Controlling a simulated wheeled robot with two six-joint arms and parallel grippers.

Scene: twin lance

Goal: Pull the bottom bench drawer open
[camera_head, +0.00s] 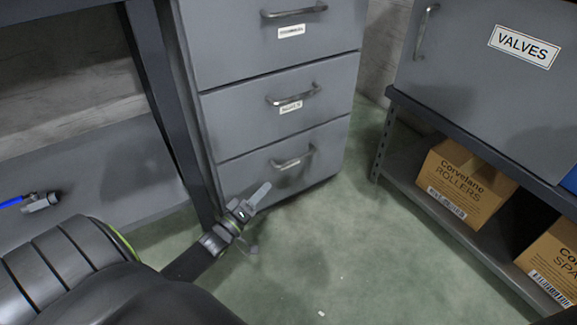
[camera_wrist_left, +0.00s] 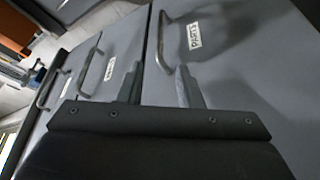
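The bottom bench drawer (camera_head: 328,148) is the lowest of the stacked grey drawers in the head view. Its front looks flush with the unit, so it is shut. My left gripper (camera_head: 258,215) is in front of the drawer's lower left part, apart from the handle in this view. In the left wrist view its two fingers (camera_wrist_left: 159,88) are spread with nothing between them. A handle (camera_wrist_left: 160,42) and a label reading PARTS show just beyond the fingertips. My right gripper is in neither view.
Drawers above (camera_head: 280,105) are shut, with similar handles. At right stands a shelf rack (camera_head: 410,170) with cardboard boxes (camera_head: 465,182) below a VALVES cabinet (camera_head: 480,85). A blue-handled item (camera_head: 28,203) lies at left. The green floor (camera_head: 330,245) before the drawers is mostly clear.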

